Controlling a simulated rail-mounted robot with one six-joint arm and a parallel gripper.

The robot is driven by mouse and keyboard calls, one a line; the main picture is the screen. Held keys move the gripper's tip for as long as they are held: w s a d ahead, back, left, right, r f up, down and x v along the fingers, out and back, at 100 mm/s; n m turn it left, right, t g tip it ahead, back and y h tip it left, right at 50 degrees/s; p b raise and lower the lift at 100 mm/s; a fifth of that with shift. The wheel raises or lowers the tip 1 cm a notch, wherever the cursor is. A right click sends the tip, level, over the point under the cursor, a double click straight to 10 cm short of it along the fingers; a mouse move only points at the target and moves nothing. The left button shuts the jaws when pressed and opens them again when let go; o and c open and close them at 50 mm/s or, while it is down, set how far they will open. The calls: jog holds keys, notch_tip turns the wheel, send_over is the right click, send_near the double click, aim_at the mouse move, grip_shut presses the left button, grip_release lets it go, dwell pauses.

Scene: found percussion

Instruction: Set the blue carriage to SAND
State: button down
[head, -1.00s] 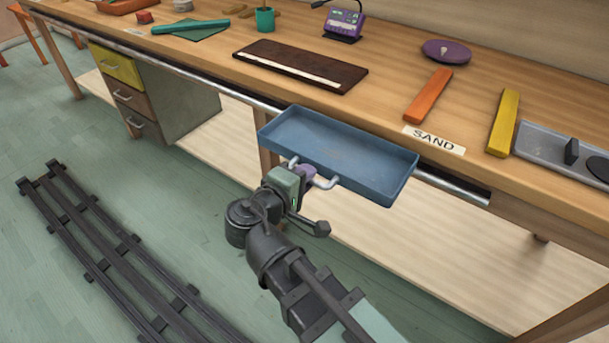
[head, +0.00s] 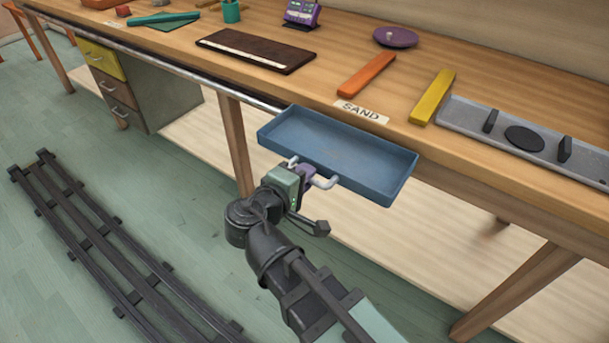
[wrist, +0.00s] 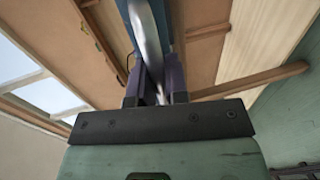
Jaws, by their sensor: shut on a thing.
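The blue carriage (head: 335,150) is a shallow open tray hung at the bench's front edge, empty inside. The white SAND label (head: 361,112) lies on the bench edge just behind it, roughly in line with the tray's middle. My gripper (head: 303,174) is shut on the carriage's pale bar handle (head: 326,183) at the tray's near side. In the wrist view, the purple fingers of my gripper (wrist: 156,85) close around the pale handle (wrist: 145,35). The exact contact is partly hidden in both views.
A metal rail (head: 190,72) runs along the bench front. Behind the label lie an orange bar (head: 367,75) and a yellow bar (head: 433,97). A grey tray (head: 470,120) sits to the right. Drawers (head: 117,88) stand under the bench at left.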

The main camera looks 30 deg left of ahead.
jog(key=shift+d, duration=0.2)
jog(key=c, duration=1.1)
grip_release()
jog(key=shift+c, duration=0.2)
jog(key=p+v, duration=0.2)
jog(key=v, duration=0.9)
jog(key=shift+w, duration=0.1)
